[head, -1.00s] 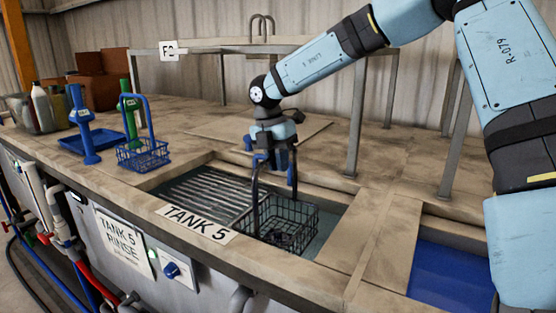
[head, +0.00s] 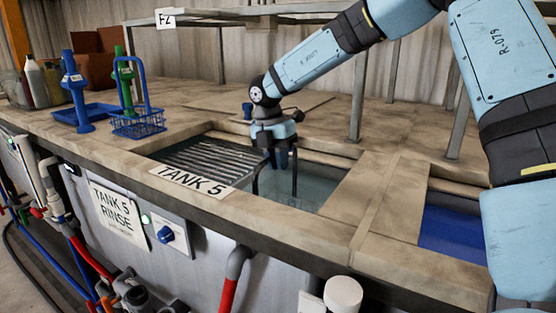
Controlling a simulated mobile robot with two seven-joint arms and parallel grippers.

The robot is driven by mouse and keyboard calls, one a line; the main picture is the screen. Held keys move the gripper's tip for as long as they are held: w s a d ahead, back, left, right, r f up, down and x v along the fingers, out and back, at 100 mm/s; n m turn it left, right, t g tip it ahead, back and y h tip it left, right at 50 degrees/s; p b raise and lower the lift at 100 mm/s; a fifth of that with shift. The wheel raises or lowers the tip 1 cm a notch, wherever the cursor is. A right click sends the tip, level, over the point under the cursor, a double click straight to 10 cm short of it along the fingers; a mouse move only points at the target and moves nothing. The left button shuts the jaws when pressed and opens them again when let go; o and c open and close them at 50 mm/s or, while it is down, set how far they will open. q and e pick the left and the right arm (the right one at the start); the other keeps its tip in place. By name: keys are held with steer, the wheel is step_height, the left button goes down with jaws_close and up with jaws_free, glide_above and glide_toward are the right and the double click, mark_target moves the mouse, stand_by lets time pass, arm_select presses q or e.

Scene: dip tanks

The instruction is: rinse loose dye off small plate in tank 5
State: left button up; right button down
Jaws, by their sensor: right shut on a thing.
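Tank 5 (head: 318,178) is an open basin in the worktop with clear, pale water, marked by a white TANK 5 sign (head: 193,185) on its front rim. My right gripper (head: 282,156) is low over the tank, shut on the handle of a dark wire basket. The two handle sides (head: 295,178) run down into the tank on the right of the grate. The basket's body is hidden below the front rim or under the water. I cannot see the small plate. My left gripper is not in view.
A slatted metal grate (head: 212,158) covers the tank's left part. A blue wire basket (head: 138,123) and a blue tray (head: 88,114) stand on the worktop to the left. A tank of blue liquid (head: 455,230) lies right. Metal frame posts (head: 358,97) rise behind.

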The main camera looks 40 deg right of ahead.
steer(key=shift+s, duration=0.1)
stand_by(0.3)
steer(key=shift+w+a+b, duration=0.2)
steer(key=shift+w+b, duration=0.1)
steer(key=shift+w, duration=0.35)
steer(key=shift+w+a+b, duration=0.15)
steer(key=shift+w+b, duration=0.15)
steer(key=shift+w, duration=0.3)
steer(key=shift+s+d+b, duration=0.25)
steer(key=shift+s+b, duration=0.05)
steer(key=shift+s, duration=0.6)
steer(key=shift+s+d+r, duration=0.1)
steer(key=shift+s, duration=0.15)
